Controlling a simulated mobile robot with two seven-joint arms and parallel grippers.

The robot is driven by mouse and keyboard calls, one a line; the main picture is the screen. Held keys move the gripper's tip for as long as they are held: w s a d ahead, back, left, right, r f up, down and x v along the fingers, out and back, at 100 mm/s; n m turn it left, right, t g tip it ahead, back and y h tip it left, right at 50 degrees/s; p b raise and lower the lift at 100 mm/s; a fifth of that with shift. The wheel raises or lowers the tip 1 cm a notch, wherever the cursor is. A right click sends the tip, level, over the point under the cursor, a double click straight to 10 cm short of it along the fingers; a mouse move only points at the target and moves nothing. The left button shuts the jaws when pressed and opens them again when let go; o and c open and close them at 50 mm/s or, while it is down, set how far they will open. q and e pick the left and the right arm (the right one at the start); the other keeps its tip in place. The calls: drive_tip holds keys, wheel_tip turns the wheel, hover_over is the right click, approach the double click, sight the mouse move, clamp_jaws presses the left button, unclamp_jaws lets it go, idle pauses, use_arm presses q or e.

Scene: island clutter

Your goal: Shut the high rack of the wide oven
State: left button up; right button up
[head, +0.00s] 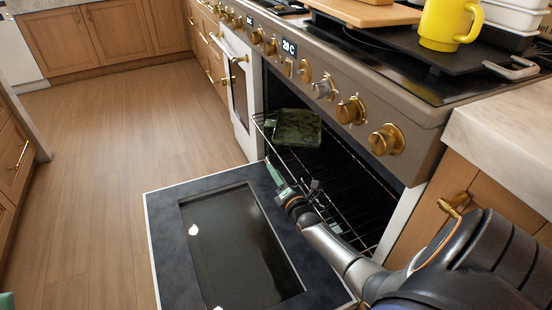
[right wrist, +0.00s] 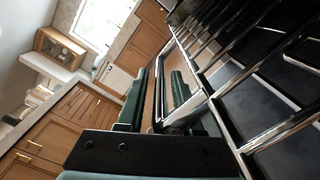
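The wide oven (head: 340,95) has its door (head: 163,235) folded down flat. A wire rack (head: 345,222) sits out over the door's inner edge, and a dark green block-like thing (head: 297,127) lies at its far end. Only one rack shows clearly. My right gripper (head: 277,175) is at the rack's front edge, above the door. In the right wrist view, its green-padded fingers (right wrist: 158,92) are apart, with the rack's bars (right wrist: 235,85) close beside them on the right. I cannot tell whether they touch. A green scrap at the head view's lower left corner may be my left gripper (head: 6,302).
A yellow mug (head: 449,24) stands on a dark tray on the cooktop. Brass knobs (head: 386,140) stick out above the oven opening. A white oven door (head: 238,95) with a brass handle is beyond. The wooden floor (head: 110,125) at left is clear.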

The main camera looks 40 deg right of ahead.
clamp_jaws()
